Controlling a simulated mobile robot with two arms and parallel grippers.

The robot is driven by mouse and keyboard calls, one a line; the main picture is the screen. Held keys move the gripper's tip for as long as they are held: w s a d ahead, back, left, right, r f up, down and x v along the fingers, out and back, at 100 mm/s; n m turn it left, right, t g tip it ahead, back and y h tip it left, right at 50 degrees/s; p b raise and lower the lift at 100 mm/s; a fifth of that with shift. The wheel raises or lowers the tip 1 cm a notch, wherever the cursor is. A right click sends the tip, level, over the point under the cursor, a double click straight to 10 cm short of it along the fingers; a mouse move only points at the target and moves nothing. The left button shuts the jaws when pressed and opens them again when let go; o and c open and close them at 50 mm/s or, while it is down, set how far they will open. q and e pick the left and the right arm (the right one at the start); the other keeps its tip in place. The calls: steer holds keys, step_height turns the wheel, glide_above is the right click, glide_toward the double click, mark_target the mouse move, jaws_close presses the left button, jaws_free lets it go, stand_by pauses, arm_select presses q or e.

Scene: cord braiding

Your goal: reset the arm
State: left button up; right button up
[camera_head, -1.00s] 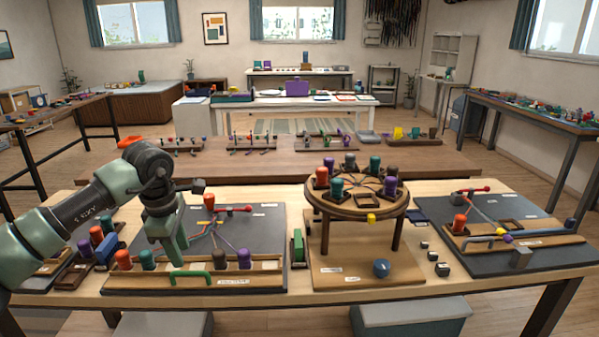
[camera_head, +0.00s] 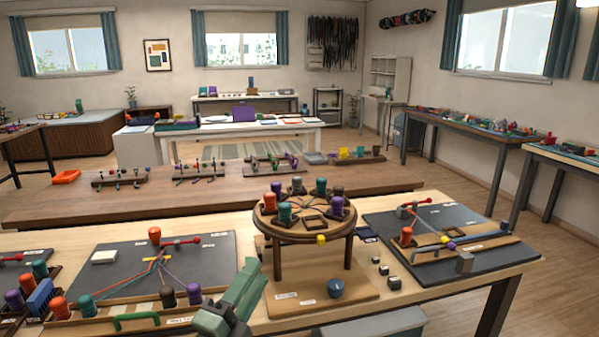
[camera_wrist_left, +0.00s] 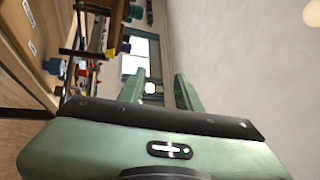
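My left gripper (camera_head: 247,285) is at the bottom middle of the head view, in front of the table's near edge and left of the round braiding stand (camera_head: 302,225). In the left wrist view its two green fingers (camera_wrist_left: 160,90) stand apart with nothing between them. The rest of my left arm is mostly out of the head view. My right gripper is not in view.
Left of the gripper lies a dark board (camera_head: 205,262) with coloured cords, bobbins in a wooden rack and a green handle (camera_head: 136,321). A second board (camera_head: 445,215) lies right. Small dark blocks (camera_head: 383,270) sit between stand and right board.

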arm_select(q)
steer(key=s+a+f+n+g+y, duration=0.3)
steer(key=a+f+n+y, duration=0.2)
steer(key=f+n, duration=0.25)
steer(key=s+a+f+n+g+y, duration=0.35)
steer(key=a+f+n, duration=0.2)
steer(key=f, duration=0.35)
steer(key=s+a+f+n+g, duration=0.1)
steer(key=s+f+n+g, duration=0.15)
steer(key=s+f, duration=0.35)
steer(key=s+f+n+g, duration=0.2)
steer(key=s+f+g, duration=0.15)
steer(key=s, duration=0.55)
steer(key=s+a+f+n+g, duration=0.1)
steer(key=s+f+n+g, duration=0.2)
steer(key=s, duration=0.4)
steer(key=s+f+g+p, duration=0.2)
steer(key=s+f, duration=0.1)
steer(key=f, duration=2.3)
steer(key=s+a+f+m+g+p, duration=0.1)
steer(key=s+a+f, duration=0.1)
steer(key=s+f, duration=1.2)
steer(key=s, duration=0.2)
steer(key=shift+s+a+p, duration=0.25)
steer(key=shift+s+p, duration=0.15)
